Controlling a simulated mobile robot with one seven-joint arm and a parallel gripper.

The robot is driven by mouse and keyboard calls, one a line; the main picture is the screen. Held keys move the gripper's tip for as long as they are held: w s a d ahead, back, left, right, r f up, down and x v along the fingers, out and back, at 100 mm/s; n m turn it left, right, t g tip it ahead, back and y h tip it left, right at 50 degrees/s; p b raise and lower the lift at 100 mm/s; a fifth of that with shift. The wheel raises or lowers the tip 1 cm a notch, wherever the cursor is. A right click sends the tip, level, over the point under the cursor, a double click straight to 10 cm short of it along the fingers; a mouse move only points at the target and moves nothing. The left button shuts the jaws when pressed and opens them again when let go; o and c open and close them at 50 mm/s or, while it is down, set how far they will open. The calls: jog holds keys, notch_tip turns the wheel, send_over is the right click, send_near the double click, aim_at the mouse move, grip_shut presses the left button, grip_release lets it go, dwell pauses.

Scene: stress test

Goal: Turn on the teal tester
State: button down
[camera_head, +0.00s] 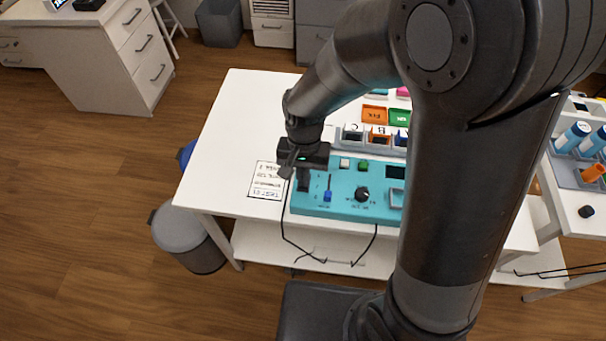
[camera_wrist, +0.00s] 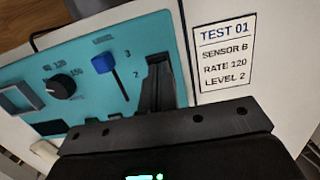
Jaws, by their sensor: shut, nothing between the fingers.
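The teal tester (camera_head: 345,208) lies on the white table, and its panel fills the left of the wrist view (camera_wrist: 90,42). It has a black knob (camera_head: 362,194), also in the wrist view (camera_wrist: 62,86), and a blue slider (camera_head: 327,196), near marks 2 and 3 in the wrist view (camera_wrist: 103,63). A white button (camera_head: 344,163) and a green button (camera_head: 362,165) sit along its far edge. My gripper (camera_head: 303,186) is shut and empty over the tester's left end, also in the wrist view (camera_wrist: 157,65). It hides part of the panel there; I cannot tell whether the fingertips touch it.
A card (camera_head: 266,181) left of the tester reads TEST 01, SENSOR B, RATE 120, LEVEL 2 in the wrist view (camera_wrist: 225,58). Lettered bins (camera_head: 378,136) stand behind the tester. A dark cable hangs over the front edge. The table's left part is clear.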

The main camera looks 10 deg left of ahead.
jog(key=shift+s+f, duration=0.1)
jog(key=shift+f, duration=0.1)
dwell(0.3)
jog(key=shift+w+r, duration=0.15)
jog(key=shift+w, duration=0.7)
notch_tip(320, 180, up, 14)
jog(key=w, duration=0.2)
